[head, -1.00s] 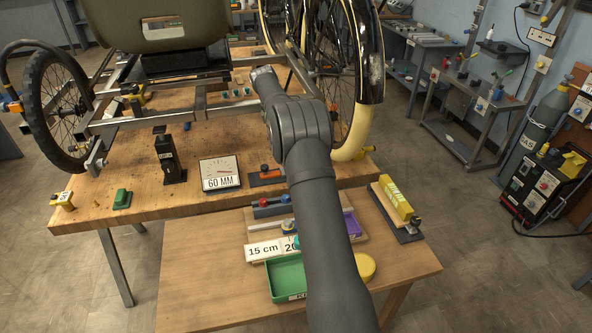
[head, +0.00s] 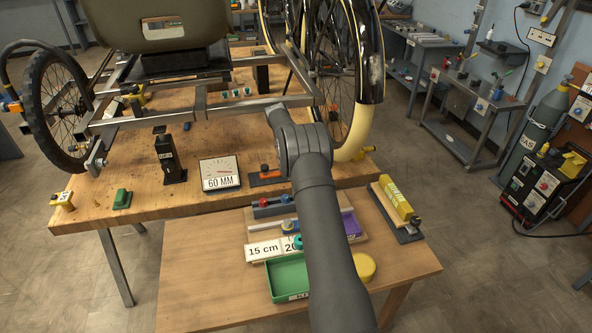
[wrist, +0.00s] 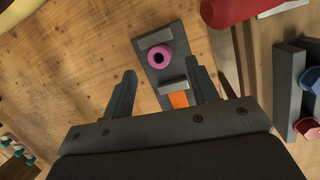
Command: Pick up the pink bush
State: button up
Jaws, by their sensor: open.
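The pink bush (wrist: 159,57) is a short ring with a dark hole, on a grey plate (wrist: 151,77) between two raised grey blocks in the wrist view. An orange patch (wrist: 178,99) lies on the same plate nearer my gripper. My gripper (wrist: 163,78) is open and empty, with one dark finger on each side of the plate in the picture. The bush shows beyond the fingertips and appears apart from them. In the head view the bush is hidden by my arm; part of its dark plate with an orange piece (head: 268,174) shows.
A grey holder with red and blue pieces (wrist: 294,95) stands at the wrist view's right, below a red object (wrist: 228,8). In the head view, a 60 MM gauge (head: 220,173) lies left of my arm. The trike frame (head: 200,107) overhangs the wooden bench.

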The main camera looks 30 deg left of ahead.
jog(key=x, duration=0.4)
jog(key=shift+d, duration=0.1)
jog(key=shift+r, duration=0.1)
jog(key=c, duration=1.2)
jog(key=shift+o, duration=0.2)
